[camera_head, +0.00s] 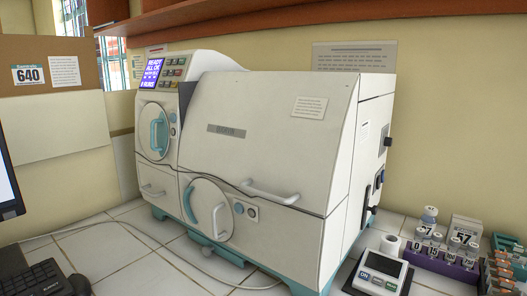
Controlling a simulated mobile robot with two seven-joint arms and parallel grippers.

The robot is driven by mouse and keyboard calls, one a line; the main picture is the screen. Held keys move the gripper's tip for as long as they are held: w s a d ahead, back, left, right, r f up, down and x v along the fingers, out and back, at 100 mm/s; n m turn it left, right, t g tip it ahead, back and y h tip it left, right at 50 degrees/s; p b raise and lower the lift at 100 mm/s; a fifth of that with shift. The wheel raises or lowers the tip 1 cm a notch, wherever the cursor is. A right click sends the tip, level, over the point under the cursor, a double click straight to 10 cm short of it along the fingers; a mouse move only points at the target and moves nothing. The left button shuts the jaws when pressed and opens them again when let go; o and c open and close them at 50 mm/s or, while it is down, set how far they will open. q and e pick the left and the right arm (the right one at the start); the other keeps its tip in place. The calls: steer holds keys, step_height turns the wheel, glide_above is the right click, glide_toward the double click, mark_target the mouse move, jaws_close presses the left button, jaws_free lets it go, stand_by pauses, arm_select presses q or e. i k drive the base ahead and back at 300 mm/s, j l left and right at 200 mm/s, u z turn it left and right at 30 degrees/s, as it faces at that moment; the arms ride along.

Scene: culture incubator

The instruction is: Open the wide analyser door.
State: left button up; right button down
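The analyser (265,150) is a large off-white machine standing on the white tiled bench in the middle of the view. Its wide door (270,135) is the big sloping front panel with a grey name plate, and it looks shut. A white bar handle (268,192) sits along the wide door's lower edge. To its left are a narrow panel with a round hatch and teal handle (158,134), and below a round hatch (208,210) with white and teal handles. Neither of my grippers shows in the view.
A small device with a display (382,272) and a purple vial rack (440,258) stand at the right. A keyboard (32,280) and monitor edge (8,190) are at the left. A pale cable (150,240) crosses the bench. A wooden shelf (300,18) hangs above.

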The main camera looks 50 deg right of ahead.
mark_target(289, 137)
steer(key=j+z, duration=0.1)
steer(key=z, duration=1.5)
